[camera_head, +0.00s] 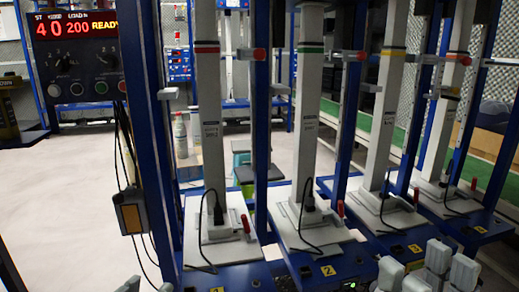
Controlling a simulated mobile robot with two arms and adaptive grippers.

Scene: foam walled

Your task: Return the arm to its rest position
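My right gripper (426,272) shows at the bottom right edge, with its pale grey finger parts pointing up in front of the blue rack base. The frame cuts it off, and I cannot tell whether its fingers are apart. No object shows in the visible part. Small grey tips at the bottom left edge seem to be my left gripper (140,286); almost all of it is cut off, so its state is hidden.
A blue rack (268,279) with several upright white columns (310,120) on white plates stands close ahead. A control panel (80,60) reading "40 200 READY" is at upper left. A small box with cables (131,214) hangs on the left post. Pale floor (65,210) is clear at left.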

